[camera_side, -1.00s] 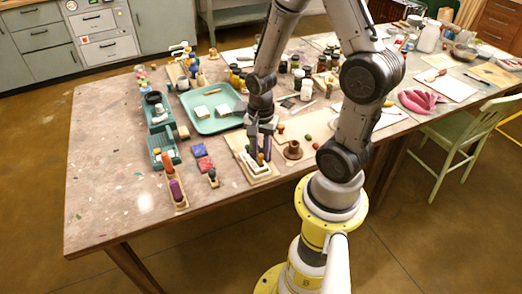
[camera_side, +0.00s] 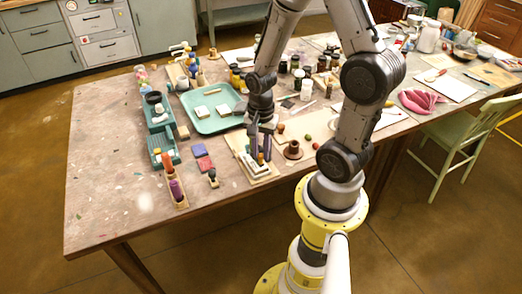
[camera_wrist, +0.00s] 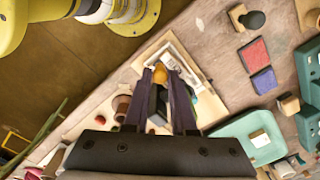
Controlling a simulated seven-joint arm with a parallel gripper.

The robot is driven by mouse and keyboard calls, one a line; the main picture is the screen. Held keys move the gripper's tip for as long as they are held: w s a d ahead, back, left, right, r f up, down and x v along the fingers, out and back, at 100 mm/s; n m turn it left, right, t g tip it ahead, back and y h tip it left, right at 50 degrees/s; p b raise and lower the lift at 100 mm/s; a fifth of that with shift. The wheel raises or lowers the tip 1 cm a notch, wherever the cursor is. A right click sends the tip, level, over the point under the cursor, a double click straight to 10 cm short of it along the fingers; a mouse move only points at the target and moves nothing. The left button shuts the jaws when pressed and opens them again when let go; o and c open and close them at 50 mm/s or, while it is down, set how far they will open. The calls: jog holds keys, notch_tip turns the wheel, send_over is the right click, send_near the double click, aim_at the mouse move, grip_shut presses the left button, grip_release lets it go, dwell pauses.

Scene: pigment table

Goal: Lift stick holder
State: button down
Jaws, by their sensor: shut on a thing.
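My gripper (camera_side: 260,157) points down over a pale wooden board (camera_side: 269,176) near the table's front edge. Its dark fingers are closed around a small ochre-tipped piece (camera_wrist: 160,74), which also shows between them in the side view. Just below it, in the wrist view, a dark part lies between the fingers; I cannot tell whether it belongs to the piece. A white slotted rack (camera_side: 249,166) lies on the board beside the fingers. The fingers hide much of the held piece, and I cannot tell whether it is clear of the rack or which thing is the stick holder.
A wooden holder with orange and purple sticks (camera_side: 176,189) stands to the left. Red and blue blocks (camera_side: 201,156), a dark-knobbed stamp (camera_side: 213,178) and a teal tray (camera_side: 206,120) are near. A brown spool (camera_side: 293,149) stands right of the board. The front left of the table is clear.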

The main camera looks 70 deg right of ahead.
aim_at(261, 154)
jog(key=shift+r, duration=0.55)
jog(key=c, duration=0.7)
grip_release()
jog(key=shift+c, duration=0.2)
notch_tip(261, 154, up, 14)
jog(key=shift+f, duration=0.1)
